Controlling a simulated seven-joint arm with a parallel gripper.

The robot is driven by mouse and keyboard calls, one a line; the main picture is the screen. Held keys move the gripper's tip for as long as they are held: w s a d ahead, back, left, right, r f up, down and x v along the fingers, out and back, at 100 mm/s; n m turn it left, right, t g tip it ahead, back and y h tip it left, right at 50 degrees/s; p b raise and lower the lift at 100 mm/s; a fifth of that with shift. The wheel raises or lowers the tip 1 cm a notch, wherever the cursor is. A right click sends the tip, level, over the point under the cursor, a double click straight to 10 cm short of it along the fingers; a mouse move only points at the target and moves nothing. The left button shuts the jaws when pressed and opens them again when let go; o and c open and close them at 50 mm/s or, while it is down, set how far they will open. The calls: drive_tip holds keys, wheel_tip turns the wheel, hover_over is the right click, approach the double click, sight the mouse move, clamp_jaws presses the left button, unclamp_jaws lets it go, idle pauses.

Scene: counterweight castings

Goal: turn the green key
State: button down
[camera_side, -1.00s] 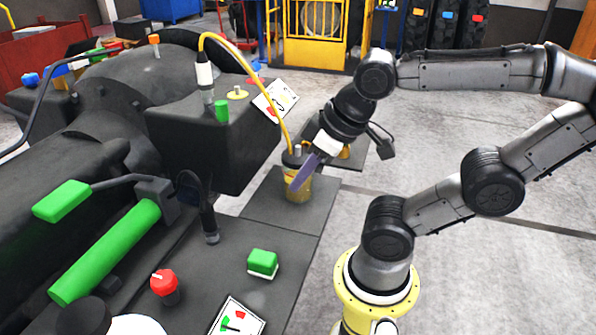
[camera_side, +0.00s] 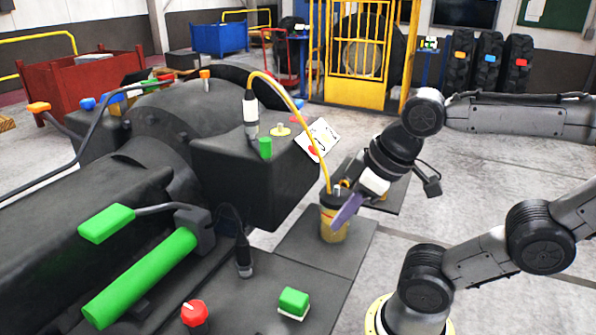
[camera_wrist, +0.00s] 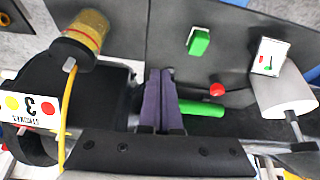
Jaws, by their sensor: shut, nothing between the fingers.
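My gripper (camera_side: 347,212) has purple fingers and hangs in front of a yellow canister with a dark lid (camera_side: 333,222). I cannot tell whether they touch. In the wrist view, my gripper (camera_wrist: 160,75) is shut and empty, its two fingers together. A green block on a white base (camera_side: 293,302) sits on the dark plate at the front; it also shows in the wrist view (camera_wrist: 198,41). A small green cylinder (camera_side: 265,147) stands on the dark machine block. I cannot tell which green part is the key. My gripper is apart from both.
A red knob (camera_side: 194,313) stands near the green block. A long green bar (camera_side: 140,278) and a green handle (camera_side: 107,223) lie at the left. A yellow cable (camera_side: 300,110) arches down to the canister. A marked card (camera_side: 318,138) is on the machine block.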

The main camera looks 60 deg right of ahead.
drive_tip(key=w+r+n, duration=0.2)
drive_tip(key=w+r, duration=0.2)
drive_tip(key=r, duration=0.6)
wheel_tip(320, 180, up, 11)
drive_tip(key=g, duration=0.1)
hover_over(261, 144)
drive_tip(key=a, duration=0.2)
wheel_tip(261, 144, down, 2)
drive_tip(key=w+d, duration=0.2)
drive_tip(key=shift+g+y, duration=0.3)
drive_tip(key=shift+y, duration=0.1)
drive_tip(key=shift+s+d+f, duration=0.1)
drive_tip(key=shift+s+f, duration=0.05)
drive_tip(key=shift+f, duration=2.2)
drive_tip(key=shift+s+d+f, duration=0.1)
drive_tip(key=shift+s+f, duration=0.05)
drive_tip(key=shift+f, duration=2.2)
